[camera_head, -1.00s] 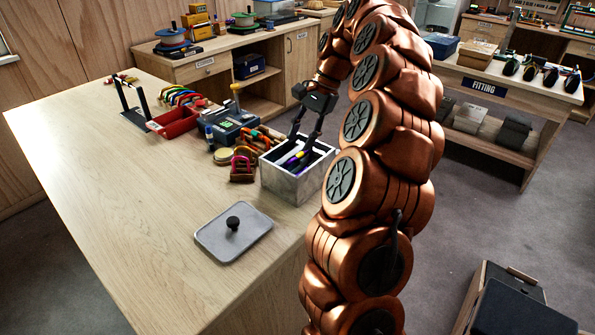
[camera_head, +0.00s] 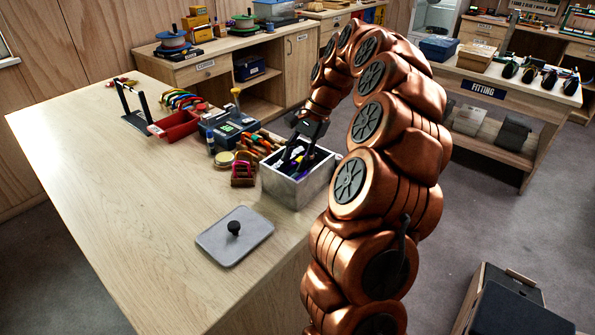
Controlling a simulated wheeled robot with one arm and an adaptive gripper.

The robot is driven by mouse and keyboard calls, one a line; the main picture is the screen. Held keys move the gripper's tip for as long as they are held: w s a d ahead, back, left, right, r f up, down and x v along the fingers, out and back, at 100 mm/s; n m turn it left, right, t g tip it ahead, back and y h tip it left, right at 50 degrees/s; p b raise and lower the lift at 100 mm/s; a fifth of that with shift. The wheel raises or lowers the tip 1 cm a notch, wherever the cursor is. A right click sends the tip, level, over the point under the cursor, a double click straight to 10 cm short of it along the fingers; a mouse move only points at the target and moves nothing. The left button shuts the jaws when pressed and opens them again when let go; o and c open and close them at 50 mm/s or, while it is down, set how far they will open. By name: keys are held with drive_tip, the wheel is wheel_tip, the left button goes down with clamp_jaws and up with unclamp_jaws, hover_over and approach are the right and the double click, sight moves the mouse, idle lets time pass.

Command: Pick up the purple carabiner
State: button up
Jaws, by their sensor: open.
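The purple carabiner (camera_head: 305,166) is inside an open grey-white box (camera_head: 292,192) near the right edge of the wooden table. Only a small purple patch of it shows; the box wall and my fingers hide the rest. My gripper (camera_head: 293,168) is open and points down. Its dark fingers reach into the box beside the purple patch. I cannot tell whether they touch it.
A grey lid with a black knob (camera_head: 234,237) lies in front of the box. The table's left side is clear.

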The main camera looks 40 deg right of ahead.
drive_tip(key=shift+x, duration=1.35)
drive_tip(key=shift+r, duration=0.1)
clamp_jaws()
